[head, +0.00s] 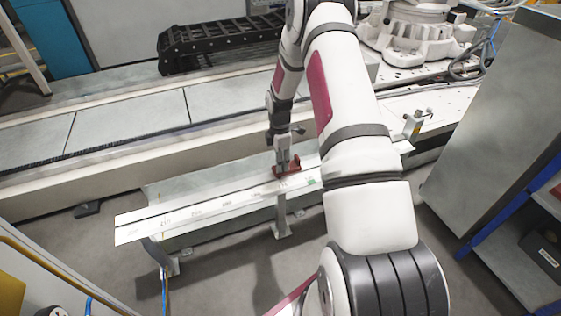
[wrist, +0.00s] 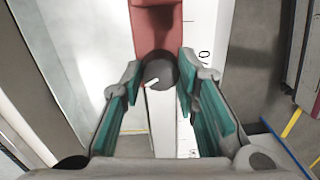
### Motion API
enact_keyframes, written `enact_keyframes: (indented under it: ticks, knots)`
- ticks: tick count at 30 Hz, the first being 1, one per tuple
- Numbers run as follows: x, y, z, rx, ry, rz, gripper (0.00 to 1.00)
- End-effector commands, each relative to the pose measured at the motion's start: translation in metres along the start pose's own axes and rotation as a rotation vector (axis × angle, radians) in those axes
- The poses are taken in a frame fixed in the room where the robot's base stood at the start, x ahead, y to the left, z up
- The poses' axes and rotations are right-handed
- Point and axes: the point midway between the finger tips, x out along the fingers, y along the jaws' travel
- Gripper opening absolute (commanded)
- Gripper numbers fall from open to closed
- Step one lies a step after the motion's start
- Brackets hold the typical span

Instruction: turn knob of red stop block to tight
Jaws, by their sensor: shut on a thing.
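The red stop block (wrist: 158,30) sits on the white rail at the top middle of the wrist view. It also shows in the head view (head: 293,166), partly hidden by my gripper. Its knob (wrist: 158,71) is dark grey and round, with a white pointer mark slanting to the lower left. My gripper (wrist: 158,78) has its two teal-padded fingers on either side of the knob, shut on it. In the head view my gripper (head: 283,168) points down at the block from above.
The rail (head: 190,215) carries printed numbers and stands on legs above the floor. A small green mark (head: 311,182) lies on the rail right of the block. A black cable chain (head: 215,42) lies behind. A grey cabinet (head: 495,130) stands at the right.

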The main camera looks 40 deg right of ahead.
Motion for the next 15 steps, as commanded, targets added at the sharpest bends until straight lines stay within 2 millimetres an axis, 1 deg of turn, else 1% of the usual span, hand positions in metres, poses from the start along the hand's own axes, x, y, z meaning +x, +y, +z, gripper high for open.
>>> enact_keyframes:
  ticks: [8,15]
  knots:
    - [-0.0002,0.0001,0.0002,0.053,0.002,0.0,0.01]
    - [-0.0006,0.0001,0.0007,0.209,0.01,0.0,0.01]
